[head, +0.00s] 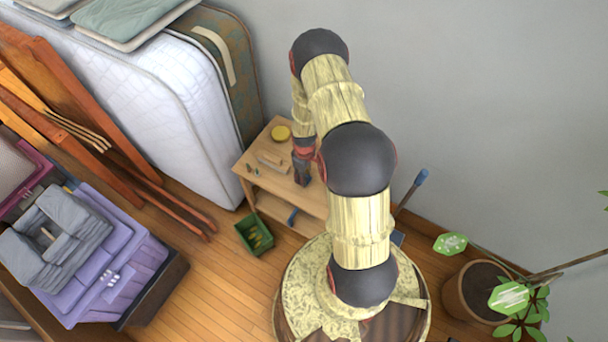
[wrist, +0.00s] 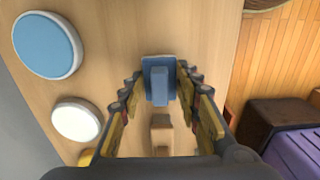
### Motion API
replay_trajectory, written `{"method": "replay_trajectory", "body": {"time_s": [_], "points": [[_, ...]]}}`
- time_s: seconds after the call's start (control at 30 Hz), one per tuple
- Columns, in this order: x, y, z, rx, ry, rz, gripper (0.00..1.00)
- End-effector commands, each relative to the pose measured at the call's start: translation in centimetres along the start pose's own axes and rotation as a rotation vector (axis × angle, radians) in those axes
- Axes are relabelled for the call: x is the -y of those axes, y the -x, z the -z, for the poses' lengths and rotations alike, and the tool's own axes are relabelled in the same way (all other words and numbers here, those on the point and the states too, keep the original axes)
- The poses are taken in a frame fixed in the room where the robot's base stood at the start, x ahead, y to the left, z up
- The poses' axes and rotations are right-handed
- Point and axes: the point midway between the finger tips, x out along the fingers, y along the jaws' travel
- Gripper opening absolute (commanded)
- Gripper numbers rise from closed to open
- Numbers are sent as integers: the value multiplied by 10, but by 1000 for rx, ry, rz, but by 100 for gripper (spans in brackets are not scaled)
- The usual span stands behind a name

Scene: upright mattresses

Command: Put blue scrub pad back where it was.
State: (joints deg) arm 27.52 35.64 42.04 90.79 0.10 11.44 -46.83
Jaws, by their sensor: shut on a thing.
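My gripper (wrist: 160,75) is closed around a blue block with a raised grip, which looks like the blue scrub pad (wrist: 159,86). The pad sits between the two fingertips above the wooden table top (wrist: 105,60). I cannot tell whether it touches the wood. In the head view my gripper (head: 303,178) is low over the right part of the small wooden table (head: 246,160), and the pad is not clear there. A round blue disc with a white rim (wrist: 47,45) and a white disc (wrist: 77,121) lie left of the gripper in the wrist view.
A wooden block (head: 272,160) and a yellow disc (head: 281,132) are on the table. A green bin (head: 254,234) stands on the floor in front.

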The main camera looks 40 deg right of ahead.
Motion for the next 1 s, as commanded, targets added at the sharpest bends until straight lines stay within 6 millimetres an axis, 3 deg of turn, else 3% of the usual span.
{"method": "replay_trajectory", "body": {"time_s": [1.0], "points": [[0, -12, 0, -1, 0, -1, 1]]}}
